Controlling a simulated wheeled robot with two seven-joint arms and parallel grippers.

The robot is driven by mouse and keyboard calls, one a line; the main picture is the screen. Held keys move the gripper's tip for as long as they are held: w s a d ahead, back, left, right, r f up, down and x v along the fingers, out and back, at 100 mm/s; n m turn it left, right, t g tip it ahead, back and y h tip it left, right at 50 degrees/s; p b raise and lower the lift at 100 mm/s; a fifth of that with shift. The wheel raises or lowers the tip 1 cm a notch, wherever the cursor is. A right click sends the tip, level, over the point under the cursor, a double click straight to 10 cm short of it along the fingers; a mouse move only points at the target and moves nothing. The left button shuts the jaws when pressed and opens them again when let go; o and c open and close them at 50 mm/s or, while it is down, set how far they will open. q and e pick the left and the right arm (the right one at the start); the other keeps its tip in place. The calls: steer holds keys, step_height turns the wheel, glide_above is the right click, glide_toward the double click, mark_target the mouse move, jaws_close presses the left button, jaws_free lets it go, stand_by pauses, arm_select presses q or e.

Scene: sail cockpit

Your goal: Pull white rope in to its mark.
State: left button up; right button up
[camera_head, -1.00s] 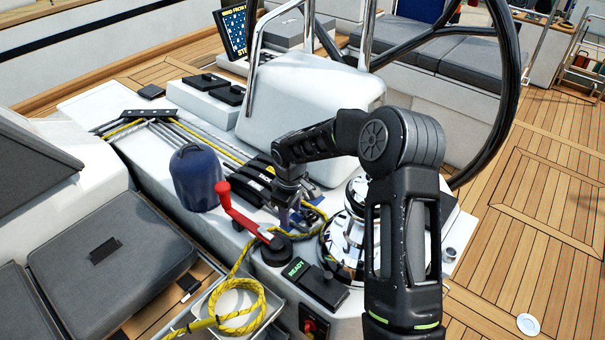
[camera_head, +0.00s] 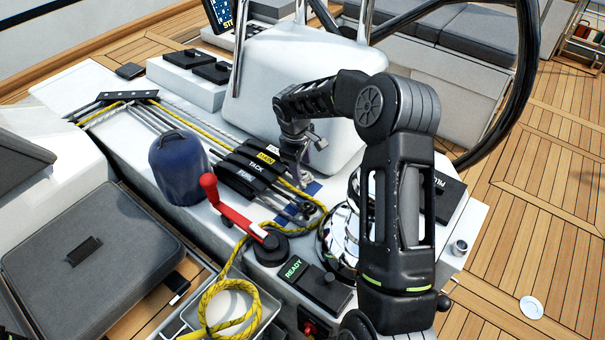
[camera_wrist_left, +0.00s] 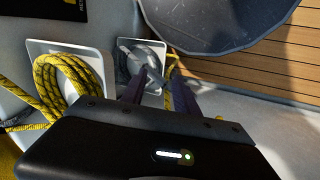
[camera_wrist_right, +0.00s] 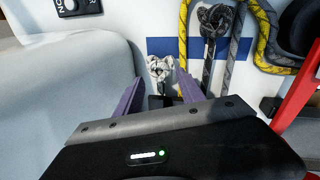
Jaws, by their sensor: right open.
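The white rope shows as a knotted end (camera_wrist_right: 160,68) in the right wrist view. It lies at the lower edge of the blue stripe (camera_wrist_right: 190,47), near the stripe's left end. My right gripper (camera_wrist_right: 162,84) is open, its purple fingers either side of the knot in that view; I cannot tell whether they touch it. In the head view my right gripper (camera_head: 298,172) is over the deck beside the rope clutches (camera_head: 250,168). My left gripper (camera_wrist_left: 155,88) is open in the left wrist view, in front of a white bin (camera_wrist_left: 122,62) with grey rope.
Yellow and grey ropes (camera_wrist_right: 208,65) run right of the white knot. A yellow coil (camera_wrist_left: 68,85) fills another bin. A white housing (camera_head: 300,75) rises behind.

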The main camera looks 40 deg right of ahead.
steer(key=f, duration=0.3)
steer(key=d+f, duration=0.1)
steer(key=f, duration=0.1)
steer(key=shift+w+f+p, duration=0.15)
steer(key=shift+w+p, duration=0.1)
steer(key=shift+p, duration=0.1)
jaws_close()
stand_by(0.5)
